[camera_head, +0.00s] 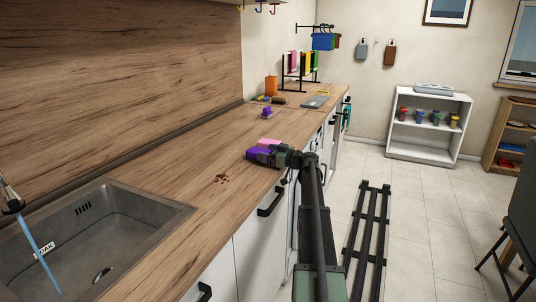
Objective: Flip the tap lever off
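The tap (12,203) shows only in part at the left edge, above the sink (150,203). A blue stream of water (38,245) runs from it into the basin. I cannot make out the tap's lever in this view. My gripper (258,152) is over the front part of the worktop, to the right of the sink and well away from the tap. Purple and pink shapes show at its end. I cannot tell whether they are its fingers or something held, nor whether it is open or shut.
Dark reddish crumbs (222,179) lie on the worktop (180,150) between sink and gripper. Farther back are a small purple object (266,113), an orange container (271,86) and a rack of colored boards (300,64). The splashback (120,70) rises behind. Bare worktop lies around the crumbs.

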